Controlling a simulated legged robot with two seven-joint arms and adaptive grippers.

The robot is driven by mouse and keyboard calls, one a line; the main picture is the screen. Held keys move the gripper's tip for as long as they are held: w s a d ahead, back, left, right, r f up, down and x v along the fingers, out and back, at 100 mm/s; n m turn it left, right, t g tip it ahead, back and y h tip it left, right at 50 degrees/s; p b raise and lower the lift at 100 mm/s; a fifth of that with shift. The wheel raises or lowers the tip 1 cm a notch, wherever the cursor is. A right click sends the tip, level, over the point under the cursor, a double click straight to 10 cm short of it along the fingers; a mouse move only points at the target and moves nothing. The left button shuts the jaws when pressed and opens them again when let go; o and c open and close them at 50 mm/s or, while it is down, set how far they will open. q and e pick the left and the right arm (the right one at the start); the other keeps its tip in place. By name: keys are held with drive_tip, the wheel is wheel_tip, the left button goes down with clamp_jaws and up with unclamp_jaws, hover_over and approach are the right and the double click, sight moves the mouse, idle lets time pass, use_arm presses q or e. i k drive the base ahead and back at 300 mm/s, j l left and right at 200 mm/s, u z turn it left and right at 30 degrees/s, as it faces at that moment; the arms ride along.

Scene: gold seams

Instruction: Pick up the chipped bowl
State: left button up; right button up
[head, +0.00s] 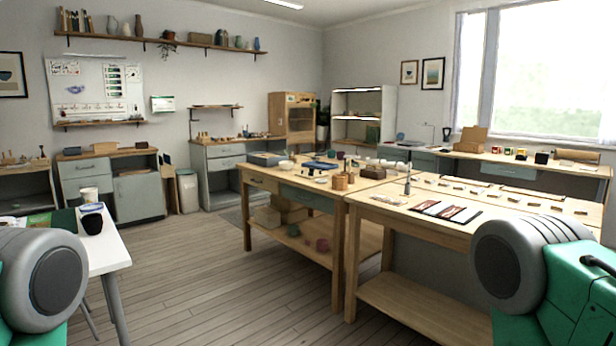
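I cannot make out a chipped bowl for certain from this distance. A small pale, bowl-like thing (286,165) stands on the far left part of the central wooden workbench (262,178). Any chip in it is too small to see. Small reddish rounded pieces (322,245) sit on the bench's lower shelf, and I cannot tell whether they are bowls. Only the grey and green upper parts of my arms show at the lower left and lower right. Neither gripper is in view.
A white table (112,250) with a dark cup (92,222) stands close on the left. A nearer wooden bench (400,205) with small pieces and a dark-and-white sheet (445,211) fills the right. Bare plank floor (190,285) lies between. Cabinets and shelves line the walls.

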sight(285, 166)
drive_tip(key=i+j, duration=0.1)
drive_tip(key=i, duration=0.75)
drive_tip(key=i+j, duration=0.1)
drive_tip(key=i, duration=0.8)
drive_tip(key=i+u, duration=0.2)
drive_tip(key=i, duration=0.5)
drive_tip(key=i+u, duration=0.15)
drive_tip(key=i, duration=0.55)
drive_tip(key=i+l+u, duration=0.2)
drive_tip(key=i, duration=0.5)
drive_tip(key=i+j+z, duration=0.15)
drive_tip(key=i+z, duration=0.2)
drive_tip(key=i+j+z, duration=0.75)
